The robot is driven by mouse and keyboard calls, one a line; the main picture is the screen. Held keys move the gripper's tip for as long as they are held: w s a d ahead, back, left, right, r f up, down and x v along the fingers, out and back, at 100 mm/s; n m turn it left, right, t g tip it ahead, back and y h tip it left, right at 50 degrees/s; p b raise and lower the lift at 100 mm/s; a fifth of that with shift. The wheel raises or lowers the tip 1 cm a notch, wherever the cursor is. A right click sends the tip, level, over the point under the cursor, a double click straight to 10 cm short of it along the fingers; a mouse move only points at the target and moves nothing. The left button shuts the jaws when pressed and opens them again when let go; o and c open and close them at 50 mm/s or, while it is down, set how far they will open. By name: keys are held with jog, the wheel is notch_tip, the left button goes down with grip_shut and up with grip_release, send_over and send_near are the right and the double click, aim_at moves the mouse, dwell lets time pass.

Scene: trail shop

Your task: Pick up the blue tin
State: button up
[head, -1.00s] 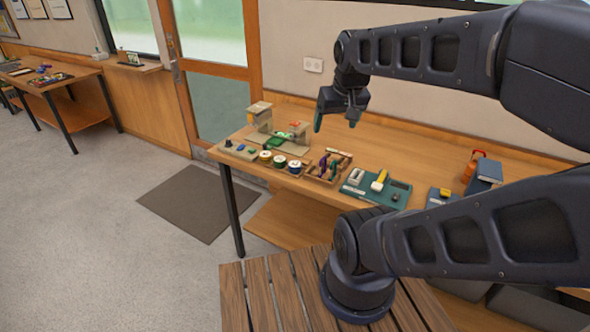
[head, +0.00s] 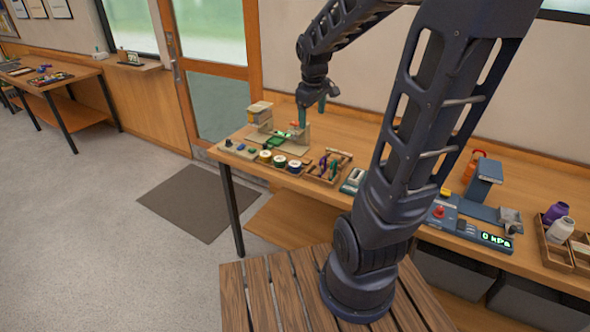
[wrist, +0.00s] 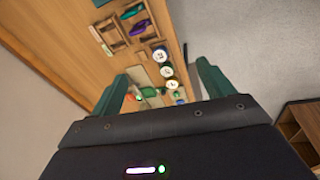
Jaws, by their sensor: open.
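Three round tins with white tops stand in a row on the bench. The blue tin (head: 295,168) looks to be the right-hand one in the head view, beside the wooden tool tray. In the wrist view the same tin (wrist: 160,55) is the top one of the row. The middle tin (head: 279,162) looks green and the left one (head: 265,157) yellow. My gripper (head: 312,111) is open and empty, raised above the back of the bench, apart from the tins. In the wrist view the tins show between and beyond its green fingers (wrist: 160,82).
A wooden tray (head: 330,168) of tools lies right of the tins. A beige stand (head: 259,113) with a green part rises behind them. A blue-grey device (head: 468,228) with a display and a spool tray (head: 553,253) are farther right.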

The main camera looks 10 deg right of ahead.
jog(key=w+a+f+n+g, duration=0.15)
jog(key=w+f+n, duration=0.25)
jog(key=w+f, duration=0.4)
jog(key=n, duration=0.4)
send_near(295, 163)
jog(key=shift+g+h, duration=0.3)
jog(key=shift+g, duration=0.15)
jog(key=shift+w+d+f, duration=0.1)
jog(key=shift+w+f, duration=0.05)
jog(key=shift+f, duration=2)
jog(key=shift+w+d+f, duration=0.15)
jog(key=shift+f, duration=2)
jog(key=c, duration=1.1)
